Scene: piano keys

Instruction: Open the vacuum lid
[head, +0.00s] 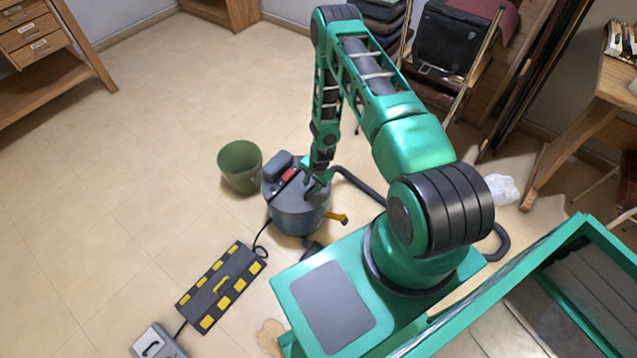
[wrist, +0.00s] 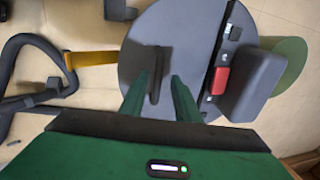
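The vacuum (head: 298,215) is a grey round canister on the floor, with a dark lid, a red switch (wrist: 220,81) and a raised dark block (wrist: 253,85) on top. The round lid (wrist: 150,35) fills the middle of the wrist view and lies flat on the canister. My gripper (head: 316,182) points down over the lid. In the wrist view its two green fingers (wrist: 157,85) are apart, one on each side of a dark bar-like handle (wrist: 155,82) on the lid. I cannot tell whether they touch it. The arm hides part of the lid in the head view.
A green bin (head: 240,168) stands just left of the vacuum. A black hose (head: 360,184) and a yellow latch-like part (head: 337,218) stick out to the right. The floor at left is clear.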

